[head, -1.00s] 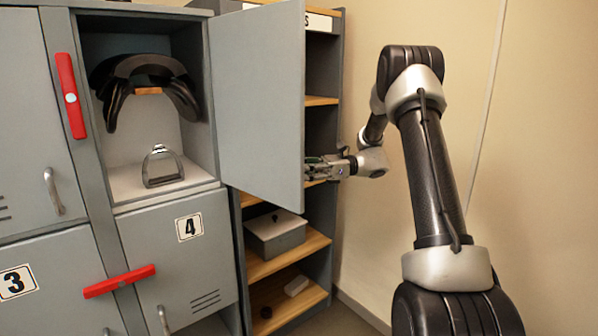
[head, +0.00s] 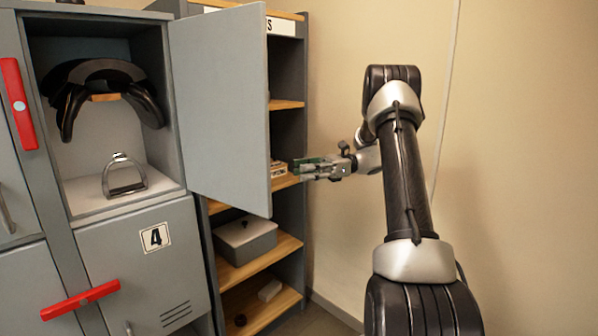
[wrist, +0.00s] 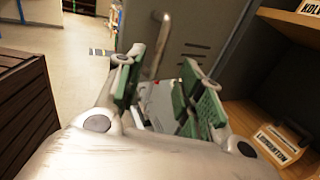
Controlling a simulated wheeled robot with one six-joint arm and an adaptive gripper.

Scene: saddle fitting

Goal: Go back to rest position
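My gripper (head: 318,168) is in front of the wooden shelf unit, to the right of the open locker door (head: 222,105). In the wrist view my gripper (wrist: 160,85) has its two green-padded fingers apart, with nothing seen held between them. A saddle (head: 104,92) hangs in the open upper locker. A metal stirrup (head: 124,178) stands on that locker's floor below the saddle.
The shelf unit (head: 262,270) holds a grey lidded box (head: 246,240) and small items. Red latch bars (head: 80,299) cross the locker fronts. A labelled box (wrist: 280,143) sits on a shelf at right in the wrist view. The wall side at right is clear.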

